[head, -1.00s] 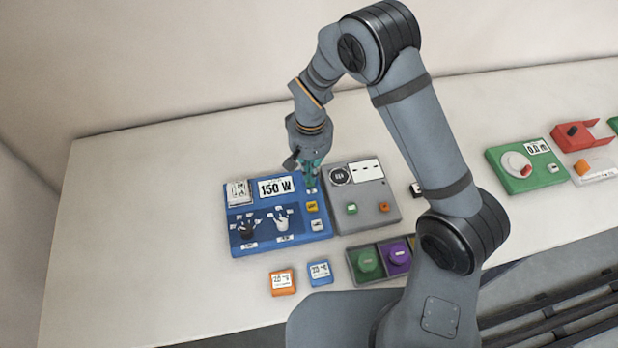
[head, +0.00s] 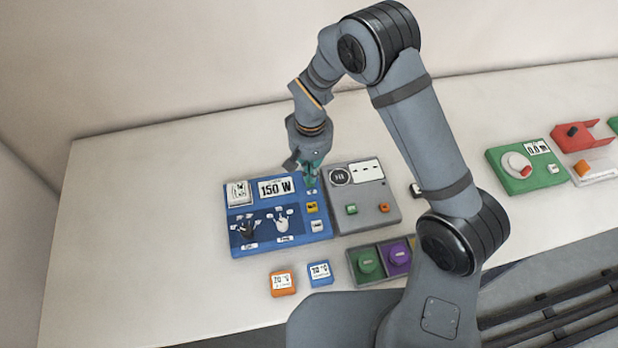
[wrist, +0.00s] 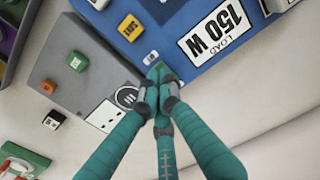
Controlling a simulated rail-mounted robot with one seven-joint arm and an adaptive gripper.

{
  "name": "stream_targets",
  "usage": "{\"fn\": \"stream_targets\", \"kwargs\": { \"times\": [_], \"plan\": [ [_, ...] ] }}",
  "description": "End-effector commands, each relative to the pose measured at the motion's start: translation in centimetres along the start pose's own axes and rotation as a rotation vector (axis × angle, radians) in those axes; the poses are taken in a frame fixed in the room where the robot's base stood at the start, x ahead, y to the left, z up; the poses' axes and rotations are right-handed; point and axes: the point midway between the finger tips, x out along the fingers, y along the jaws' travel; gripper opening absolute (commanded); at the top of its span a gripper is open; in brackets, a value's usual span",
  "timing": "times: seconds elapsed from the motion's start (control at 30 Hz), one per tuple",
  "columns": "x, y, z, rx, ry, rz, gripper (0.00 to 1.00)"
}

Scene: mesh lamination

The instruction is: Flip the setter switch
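I cannot tell which part is the setter switch. My gripper (head: 311,185) points down at the panel's far right corner, beside the grey panel. In the wrist view, the teal fingers of my gripper (wrist: 159,75) come together at the tips, near the blue panel's edge.
The grey panel (head: 376,193), with a dial, a green button and an orange button, adjoins on the right. Orange (head: 282,282) and blue (head: 319,273) blocks lie in front. A tray (head: 356,275) holds green and purple knobs. The table is clear to the left.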

Motion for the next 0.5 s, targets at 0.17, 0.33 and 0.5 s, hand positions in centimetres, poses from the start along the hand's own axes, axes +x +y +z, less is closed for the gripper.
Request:
{"fn": "stream_targets", "kwargs": {
  "times": [0.17,0.33,0.5],
  "plan": [
    [0.15,0.00,0.00,0.000,0.000,0.000,0.00],
    [0.42,0.00,0.00,0.000,0.000,0.000,0.00],
    [0.67,0.00,-0.01,0.000,0.000,0.000,0.00]
  ]
}}
